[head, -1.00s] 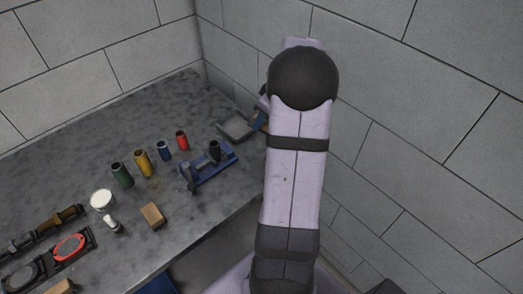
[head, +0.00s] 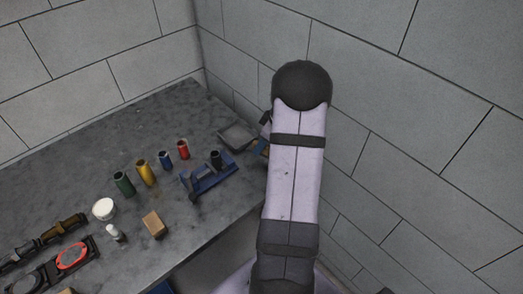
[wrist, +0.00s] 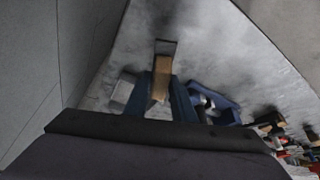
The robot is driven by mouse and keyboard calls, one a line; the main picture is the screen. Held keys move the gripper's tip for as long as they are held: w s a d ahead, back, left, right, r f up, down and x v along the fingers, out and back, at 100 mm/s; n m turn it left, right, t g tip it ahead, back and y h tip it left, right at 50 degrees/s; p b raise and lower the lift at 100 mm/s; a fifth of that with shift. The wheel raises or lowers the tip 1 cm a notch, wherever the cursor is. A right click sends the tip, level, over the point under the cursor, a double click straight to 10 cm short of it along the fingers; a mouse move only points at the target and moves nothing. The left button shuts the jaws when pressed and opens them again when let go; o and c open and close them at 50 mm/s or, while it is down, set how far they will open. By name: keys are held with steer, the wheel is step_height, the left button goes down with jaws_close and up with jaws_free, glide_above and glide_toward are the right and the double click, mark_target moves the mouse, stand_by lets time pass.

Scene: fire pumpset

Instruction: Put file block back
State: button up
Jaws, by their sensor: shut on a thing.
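In the wrist view my gripper (wrist: 160,100) has dark blue fingers, shut on a narrow tan block with a dark end, which looks like the file block (wrist: 162,72). The block sticks out past the fingertips over the grey bench. Its lower part is hidden between the fingers. In the head view my arm hides most of the gripper and the held block. Only a bit of blue shows beside the arm, near the grey tray (head: 237,138), at the bench's wall end. I cannot tell whether the block touches the bench.
A blue fixture (head: 210,178) stands close to the tray; it also shows in the wrist view (wrist: 213,95). Several coloured cylinders, a white round pot (head: 104,208) and a loose tan block (head: 154,225) stand farther left. The grey wall is close on the right.

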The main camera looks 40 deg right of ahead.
steer(key=shift+f+p, duration=0.55)
steer(key=shift+f, duration=1.35)
steer(key=shift+f, duration=0.15)
steer(key=o, duration=1)
steer(key=shift+c, duration=0.2)
steer(key=shift+r, duration=0.25)
steer(key=b+v, duration=0.3)
steer(key=v, duration=0.9)
steer(key=shift+s, duration=0.15)
